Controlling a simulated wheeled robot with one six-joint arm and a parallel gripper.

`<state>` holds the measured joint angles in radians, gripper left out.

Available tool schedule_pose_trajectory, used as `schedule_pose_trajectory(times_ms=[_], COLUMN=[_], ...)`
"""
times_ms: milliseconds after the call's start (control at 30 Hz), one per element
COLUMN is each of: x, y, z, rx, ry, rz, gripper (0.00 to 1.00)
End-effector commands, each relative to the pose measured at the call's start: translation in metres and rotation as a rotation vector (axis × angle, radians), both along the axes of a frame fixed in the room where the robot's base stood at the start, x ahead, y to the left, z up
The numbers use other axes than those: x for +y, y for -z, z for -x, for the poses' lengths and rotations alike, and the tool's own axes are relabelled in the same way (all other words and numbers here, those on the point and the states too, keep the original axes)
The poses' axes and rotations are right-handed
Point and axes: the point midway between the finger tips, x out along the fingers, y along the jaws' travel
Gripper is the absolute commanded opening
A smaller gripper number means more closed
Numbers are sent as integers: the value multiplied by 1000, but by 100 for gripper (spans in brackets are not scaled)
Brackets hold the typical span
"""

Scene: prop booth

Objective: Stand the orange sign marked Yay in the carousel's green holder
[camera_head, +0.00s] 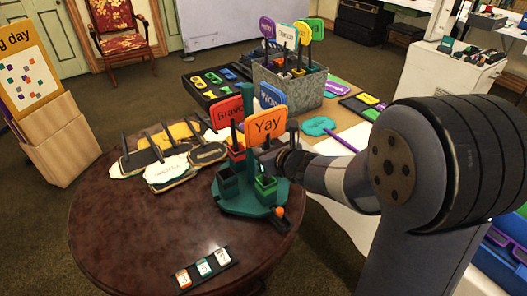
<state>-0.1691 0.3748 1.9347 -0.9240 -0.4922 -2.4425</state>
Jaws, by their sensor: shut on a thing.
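The orange sign marked Yay (265,126) is upright, facing me, above the front right of the carousel (246,204) on the round table. My gripper (273,152) reaches in from the right and is shut on the sign just below its board. The green holder (266,190) is on the carousel's right side, under the sign. The gripper hides much of the stick, so I cannot tell whether its lower end is inside the holder. A dark holder (228,183) at the front left looks empty. A red sign (227,112) stands over a red holder (236,152).
A blue sign (272,97) stands close behind the orange one. Dark and white signs (172,165) lie left of the carousel. A small tray of tiles (206,270) lies in front. A metal bin (288,88) of signs stands behind. The table's left front is clear.

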Motion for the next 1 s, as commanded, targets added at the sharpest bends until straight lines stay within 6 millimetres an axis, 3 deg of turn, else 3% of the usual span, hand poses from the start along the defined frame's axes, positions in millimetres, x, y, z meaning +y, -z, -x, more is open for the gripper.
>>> schedule_pose_trajectory(times_ms=[467,500,767,1000], x=[0,0,0,0], y=[7,7,7,7], z=[0,0,0,0], rx=[-1,-1,-1,-1], ry=[0,0,0,0], rz=[0,0,0,1], gripper=[0,17,38,39])
